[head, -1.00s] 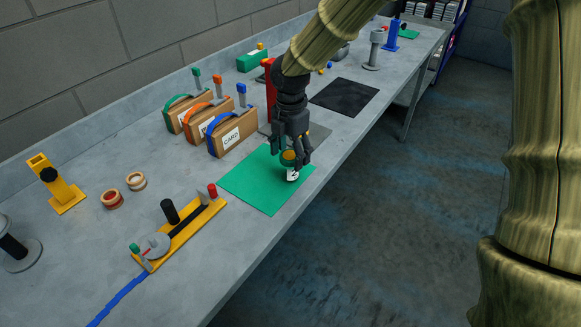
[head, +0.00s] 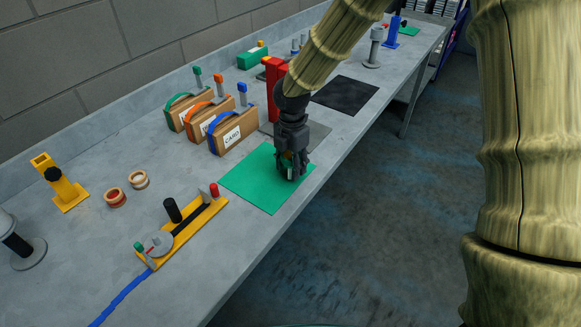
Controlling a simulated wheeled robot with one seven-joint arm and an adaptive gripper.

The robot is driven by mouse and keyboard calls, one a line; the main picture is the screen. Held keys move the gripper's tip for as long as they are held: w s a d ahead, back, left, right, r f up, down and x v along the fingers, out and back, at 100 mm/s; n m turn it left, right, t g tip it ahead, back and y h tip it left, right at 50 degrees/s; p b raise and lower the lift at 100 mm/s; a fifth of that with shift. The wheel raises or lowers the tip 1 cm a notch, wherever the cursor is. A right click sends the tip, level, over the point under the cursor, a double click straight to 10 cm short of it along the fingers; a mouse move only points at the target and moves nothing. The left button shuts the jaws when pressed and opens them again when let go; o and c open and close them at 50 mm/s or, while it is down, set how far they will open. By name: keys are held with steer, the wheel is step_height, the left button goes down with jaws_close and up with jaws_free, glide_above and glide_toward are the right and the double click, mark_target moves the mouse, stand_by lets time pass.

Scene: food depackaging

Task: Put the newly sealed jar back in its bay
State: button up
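My gripper (head: 292,170) points down over the green mat (head: 262,188) on the bench. A small jar (head: 287,156) is between its fingers, mostly hidden by them; only a bit of amber and pale surface shows. I cannot tell whether the fingers are closed on the jar or only around it, nor whether the jar rests on the mat. I cannot tell which place is the jar's bay.
Cardboard boxes (head: 233,134) with coloured handles stand behind the mat. A yellow fixture (head: 185,230) is at the front left. The front bench edge is clear.

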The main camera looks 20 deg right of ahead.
steer(key=shift+c, duration=0.8)
steer(key=shift+r, duration=0.1)
